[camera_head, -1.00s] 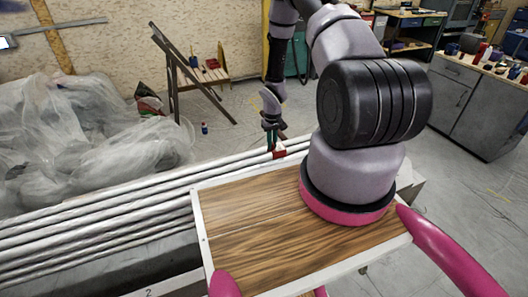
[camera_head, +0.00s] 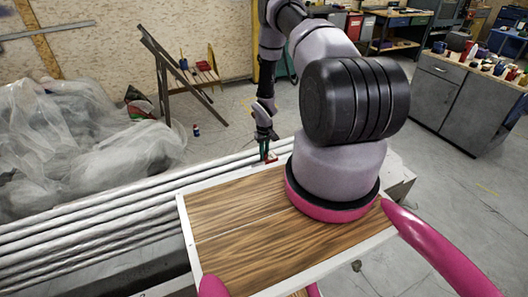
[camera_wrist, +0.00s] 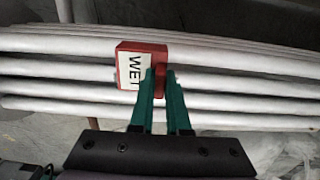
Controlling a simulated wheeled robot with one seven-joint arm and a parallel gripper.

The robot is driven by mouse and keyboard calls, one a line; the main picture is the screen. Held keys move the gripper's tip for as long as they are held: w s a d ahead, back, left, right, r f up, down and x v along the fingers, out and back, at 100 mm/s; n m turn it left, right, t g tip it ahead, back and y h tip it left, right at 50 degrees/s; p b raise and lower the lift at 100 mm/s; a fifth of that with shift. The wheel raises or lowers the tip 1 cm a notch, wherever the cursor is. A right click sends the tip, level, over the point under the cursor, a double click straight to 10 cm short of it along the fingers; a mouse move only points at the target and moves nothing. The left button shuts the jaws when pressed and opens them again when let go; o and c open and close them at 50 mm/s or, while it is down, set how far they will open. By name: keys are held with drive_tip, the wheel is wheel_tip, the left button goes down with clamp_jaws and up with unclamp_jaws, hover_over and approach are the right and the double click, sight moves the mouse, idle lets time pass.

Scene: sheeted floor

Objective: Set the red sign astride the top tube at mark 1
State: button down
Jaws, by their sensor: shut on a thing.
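The red sign (camera_wrist: 159,60) is a small red block with a white face lettered "WET" in the wrist view. It also shows small in the head view (camera_head: 271,158). My gripper (camera_wrist: 160,82) is shut on the sign's near side; its green fingers also show in the head view (camera_head: 265,146). The sign overlaps the white tubes (camera_wrist: 60,67) in the wrist view. I cannot tell whether it touches or straddles one. The tubes run side by side across the head view (camera_head: 100,222). Mark 1 is not readable in either view.
A wood-topped, white-edged board (camera_head: 260,225) lies in front of the tubes. Crumpled clear plastic sheeting (camera_head: 75,135) is heaped behind them at left. A leaning wooden frame (camera_head: 165,75) stands at the back. Grey cabinets (camera_head: 460,100) stand at right, with open floor before them.

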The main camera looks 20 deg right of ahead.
drive_tip(key=shift+f, duration=3.9)
drive_tip(key=shift+f, duration=0.1)
drive_tip(key=c, duration=0.8)
unclamp_jaws()
